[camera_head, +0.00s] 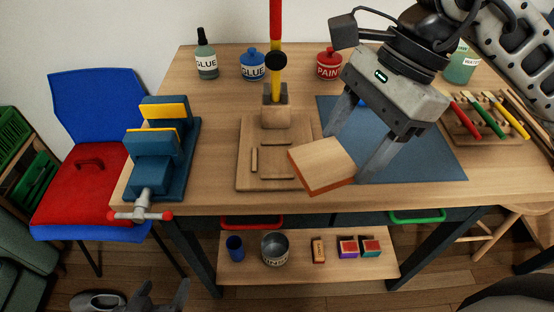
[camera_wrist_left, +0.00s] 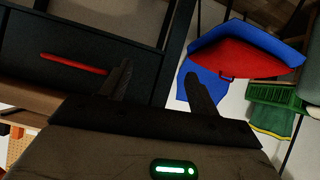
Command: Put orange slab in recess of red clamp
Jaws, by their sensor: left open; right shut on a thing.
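The orange slab (camera_head: 322,165) has a pale wooden top and orange-red sides. My right gripper (camera_head: 346,157) is shut on its right part and holds it tilted, apparently above the table. In the head view the slab overlaps the near right corner of the red clamp's wooden base (camera_head: 244,180). The red clamp (camera_head: 276,62) has an upright red and yellow handle at the back of this base. The shallow recess (camera_head: 279,161) in front is partly hidden by the slab. My left gripper (camera_head: 160,298) is open and empty, low at the front left; its fingers show in the left wrist view (camera_wrist_left: 160,85).
A blue vise (camera_head: 160,160) stands at the table's left edge. Glue and paint bottles (camera_head: 253,66) line the back. A blue mat (camera_head: 425,150) lies right of the base. Brushes (camera_head: 490,115) lie far right. A lower shelf (camera_head: 300,265) holds small items.

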